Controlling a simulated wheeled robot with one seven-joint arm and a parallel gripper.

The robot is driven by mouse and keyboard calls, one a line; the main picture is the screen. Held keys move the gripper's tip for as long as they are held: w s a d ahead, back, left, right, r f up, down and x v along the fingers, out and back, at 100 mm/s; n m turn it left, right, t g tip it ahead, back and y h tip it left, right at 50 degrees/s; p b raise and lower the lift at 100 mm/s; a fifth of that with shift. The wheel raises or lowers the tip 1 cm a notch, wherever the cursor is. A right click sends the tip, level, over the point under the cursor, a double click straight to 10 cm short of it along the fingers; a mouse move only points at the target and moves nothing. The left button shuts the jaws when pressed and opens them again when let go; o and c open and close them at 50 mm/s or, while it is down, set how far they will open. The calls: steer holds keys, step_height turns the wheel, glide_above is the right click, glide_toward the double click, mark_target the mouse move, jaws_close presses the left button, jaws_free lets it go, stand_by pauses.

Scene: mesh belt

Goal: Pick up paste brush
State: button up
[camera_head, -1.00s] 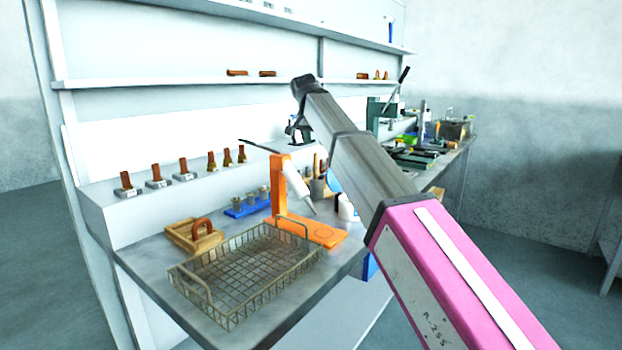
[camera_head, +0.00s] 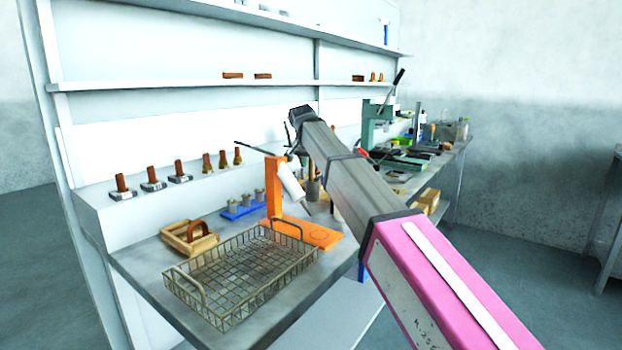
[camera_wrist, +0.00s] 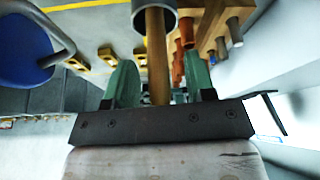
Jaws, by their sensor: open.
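In the wrist view a wooden handle (camera_wrist: 156,50), which looks like the paste brush, stands in a round grey metal cup (camera_wrist: 155,14). Its bristle end is not visible. My gripper (camera_wrist: 158,64) is open, with one green finger on each side of the handle; I cannot tell whether either touches it. In the head view my arm covers much of this spot, and the grey cup (camera_head: 313,188) shows only partly beside the orange stand. My gripper's fingers are not clear there.
A wire basket (camera_head: 225,300), a wooden box (camera_head: 205,245) and a blue rack (camera_head: 240,212) share the bench. In the wrist view a blue round object (camera_wrist: 22,50) is at left and wooden tools (camera_wrist: 190,62) at right.

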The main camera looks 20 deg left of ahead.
steer(key=shift+w+f, duration=0.2)
steer(key=shift+f, duration=0.35)
jaws_close()
steer(key=shift+r, duration=0.1)
